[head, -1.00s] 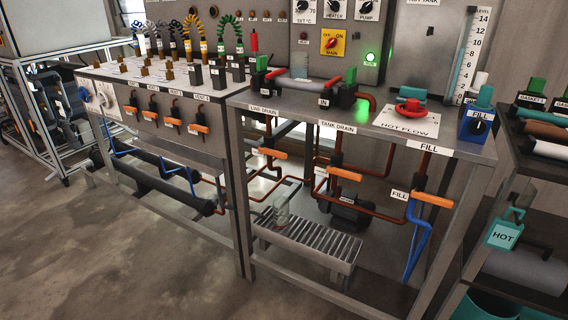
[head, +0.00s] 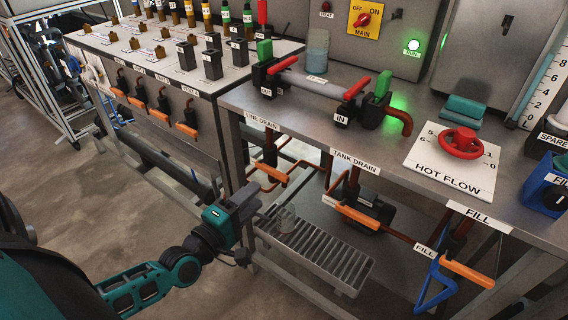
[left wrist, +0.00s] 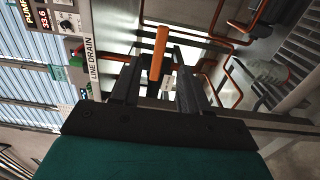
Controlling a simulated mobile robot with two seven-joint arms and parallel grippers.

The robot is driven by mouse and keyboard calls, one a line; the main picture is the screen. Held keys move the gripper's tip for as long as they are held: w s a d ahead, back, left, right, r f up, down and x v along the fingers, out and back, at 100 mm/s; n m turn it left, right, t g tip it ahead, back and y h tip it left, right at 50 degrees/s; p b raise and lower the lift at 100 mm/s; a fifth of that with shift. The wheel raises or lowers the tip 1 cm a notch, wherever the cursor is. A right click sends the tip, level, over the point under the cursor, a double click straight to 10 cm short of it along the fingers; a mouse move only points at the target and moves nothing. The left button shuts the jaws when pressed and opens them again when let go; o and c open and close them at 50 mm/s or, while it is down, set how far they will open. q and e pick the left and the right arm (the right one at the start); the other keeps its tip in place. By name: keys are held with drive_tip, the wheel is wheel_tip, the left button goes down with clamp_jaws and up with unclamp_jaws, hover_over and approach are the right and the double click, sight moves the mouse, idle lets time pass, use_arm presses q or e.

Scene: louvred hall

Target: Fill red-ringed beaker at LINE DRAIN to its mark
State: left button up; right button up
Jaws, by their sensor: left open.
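The LINE DRAIN label (head: 262,122) is on the bench's front edge, with an orange valve handle (head: 272,173) on the pipe below it. A clear beaker (head: 284,219) stands on the slatted drain tray (head: 325,248) under the bench; its ring and fill level are too small to read. My left gripper (head: 250,203) is open, left of the tray and just in front of the LINE DRAIN handle. In the left wrist view the orange handle (left wrist: 160,48) shows between and beyond the open fingers; contact cannot be told. My right gripper is not in view.
TANK DRAIN (head: 358,216) and FILL (head: 467,274) orange handles hang to the right. Copper pipes run close behind. Another glass vessel (head: 317,50) stands on the bench top near the red-handled pipe. Bench legs flank the tray; the floor in front is clear.

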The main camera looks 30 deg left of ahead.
sight(276, 176)
use_arm(q)
drive_tip(key=w, duration=0.2)
drive_tip(key=w+b, duration=0.1)
drive_tip(key=w, duration=0.4)
drive_tip(key=shift+w+d, duration=0.2)
drive_tip(key=shift+d, duration=0.15)
drive_tip(key=shift+w, duration=0.2)
drive_tip(key=shift+w+d+b, duration=0.1)
drive_tip(key=shift+w+b, duration=0.2)
drive_tip(key=shift+w, duration=0.45)
clamp_jaws()
idle(0.6)
